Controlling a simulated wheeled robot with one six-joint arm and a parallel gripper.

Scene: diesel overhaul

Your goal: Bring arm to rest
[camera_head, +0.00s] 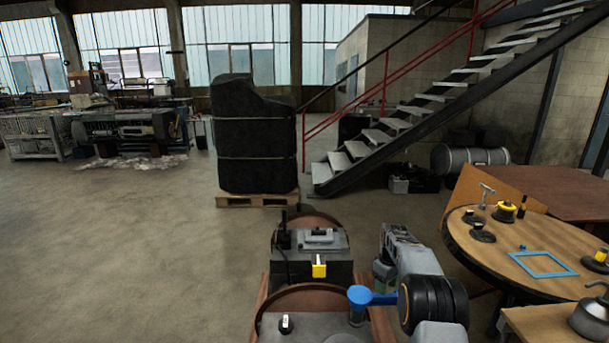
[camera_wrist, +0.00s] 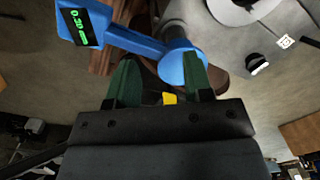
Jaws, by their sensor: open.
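My gripper (camera_wrist: 158,72) shows in the wrist view with its two green fingers apart and nothing clearly held between them. A blue device with a lit digital display (camera_wrist: 80,25) lies beyond the fingers, and its round blue end (camera_wrist: 183,62) is partly covered by the right finger. I cannot tell whether they touch. My arm (camera_head: 415,275) is folded at the lower middle of the head view, with a black round joint at the front. The fingers are not clearly seen there. A blue round-topped part (camera_head: 360,295) shows just left of that joint.
A round wooden table (camera_head: 505,250) with a blue square frame (camera_head: 542,264) and several small parts stands close on the right. A tall black stack (camera_head: 253,135) on a pallet (camera_head: 255,200) stands ahead, with stairs (camera_head: 420,105) behind. The floor at left is open.

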